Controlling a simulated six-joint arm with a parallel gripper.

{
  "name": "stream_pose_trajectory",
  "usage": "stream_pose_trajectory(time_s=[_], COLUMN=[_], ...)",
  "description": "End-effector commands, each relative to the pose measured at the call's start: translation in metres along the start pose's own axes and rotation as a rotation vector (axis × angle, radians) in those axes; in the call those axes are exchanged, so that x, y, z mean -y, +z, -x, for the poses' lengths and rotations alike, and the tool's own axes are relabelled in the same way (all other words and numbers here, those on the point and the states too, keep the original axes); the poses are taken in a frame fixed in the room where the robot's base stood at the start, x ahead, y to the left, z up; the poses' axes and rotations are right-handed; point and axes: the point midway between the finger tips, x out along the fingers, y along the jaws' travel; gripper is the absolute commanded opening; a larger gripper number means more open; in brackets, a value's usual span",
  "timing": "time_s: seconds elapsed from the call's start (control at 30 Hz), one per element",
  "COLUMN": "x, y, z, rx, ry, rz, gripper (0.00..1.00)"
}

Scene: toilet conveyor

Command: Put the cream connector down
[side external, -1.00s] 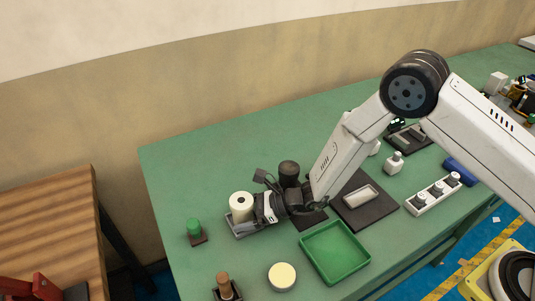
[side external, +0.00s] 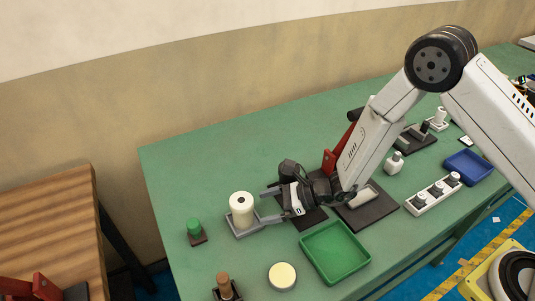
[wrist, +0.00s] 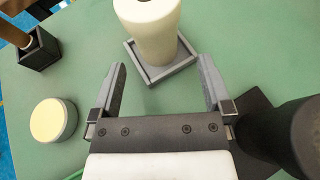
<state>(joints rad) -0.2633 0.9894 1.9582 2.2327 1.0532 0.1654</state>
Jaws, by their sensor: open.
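The cream connector (side external: 241,207), a cream cylinder with a dark hole in its top, stands upright in a square grey holder (side external: 238,232). In the wrist view the connector (wrist: 150,28) is just ahead of my fingers, with the holder's rim (wrist: 182,70) around its base. My gripper (side external: 267,206) is open and low over the green table, to the right of the connector. Its fingers point towards the holder, one on each side, and there is clear table between them. They look apart from the connector.
A round cream-topped disc (side external: 282,275), a green tray (side external: 334,249) and a brown peg in a dark holder (side external: 224,287) lie in front. A black cylinder (wrist: 300,135) stands close beside my gripper's right side.

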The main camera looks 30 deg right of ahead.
Motion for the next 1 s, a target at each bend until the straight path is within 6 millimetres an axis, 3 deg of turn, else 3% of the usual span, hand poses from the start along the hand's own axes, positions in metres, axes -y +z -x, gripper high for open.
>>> stream_pose_trajectory(time_s=[0.2, 1.0], x=[0.0, -0.007], y=[0.0, 0.005], z=[0.012, 0.02], rx=[0.0, -0.023], ry=[-0.001, 0.047], rz=[0.0, 0.05], gripper=[1.0, 1.0])
